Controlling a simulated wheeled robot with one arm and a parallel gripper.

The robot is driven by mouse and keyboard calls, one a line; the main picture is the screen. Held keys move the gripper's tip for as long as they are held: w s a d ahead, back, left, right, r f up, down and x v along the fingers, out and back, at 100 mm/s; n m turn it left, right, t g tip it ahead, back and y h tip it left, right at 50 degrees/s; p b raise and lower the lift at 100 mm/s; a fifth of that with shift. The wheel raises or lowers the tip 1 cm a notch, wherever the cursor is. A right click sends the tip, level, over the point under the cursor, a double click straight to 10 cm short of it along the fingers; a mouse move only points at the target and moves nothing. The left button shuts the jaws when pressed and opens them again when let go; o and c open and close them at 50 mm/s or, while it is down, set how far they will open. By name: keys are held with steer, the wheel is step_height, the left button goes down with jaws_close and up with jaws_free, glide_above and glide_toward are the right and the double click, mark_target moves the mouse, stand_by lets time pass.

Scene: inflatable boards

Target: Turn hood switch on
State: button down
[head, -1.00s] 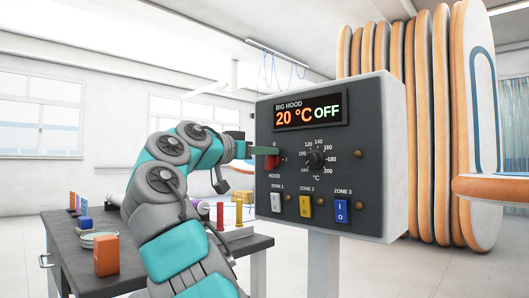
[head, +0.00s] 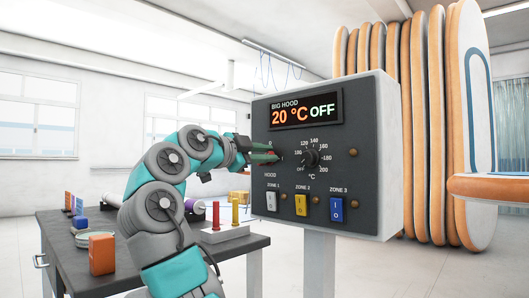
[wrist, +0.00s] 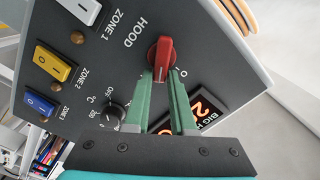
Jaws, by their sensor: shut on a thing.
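The red hood switch (wrist: 161,52) is a rotary knob on the dark front of the control box (head: 292,183). In the wrist view its raised grip lies between the tips of my two green fingers. My gripper (head: 277,154) is shut on it, reaching in from the left; it also shows in the wrist view (wrist: 162,70). The "O" mark shows beside the knob; the "I" mark is hidden. In the head view my fingers cover most of the switch. The display (head: 306,110) reads BIG HOOD, 20 °C, OFF.
A black temperature dial (head: 311,158) sits right of the switch, close to my fingers. White, yellow (head: 301,205) and blue zone switches line the panel below. A dark table (head: 150,250) with small objects stands left. Inflatable boards (head: 425,130) stand behind the box.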

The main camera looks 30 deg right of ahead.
steer(key=shift+w+f+m+p, duration=0.1)
steer(key=shift+f+m+p, duration=0.15)
steer(key=shift+m, duration=0.9)
steer(key=shift+f+m+p, duration=0.2)
steer(key=shift+f+m, duration=0.1)
steer(key=shift+m, duration=0.8)
steer(key=shift+w+f+m+p, duration=0.1)
steer(key=shift+f+m+p, duration=0.15)
steer(key=shift+m, duration=0.9)
steer(key=shift+s, duration=0.1)
steer(key=c, duration=0.8)
jaws_free()
steer(key=shift+d, duration=0.1)
steer(key=shift+r, duration=0.1)
steer(key=v, duration=0.7)
steer(key=shift+s+a+b, duration=0.15)
steer(key=shift+a+b, duration=0.15)
steer(key=shift+a, duration=0.05)
steer(key=shift+o, duration=0.2)
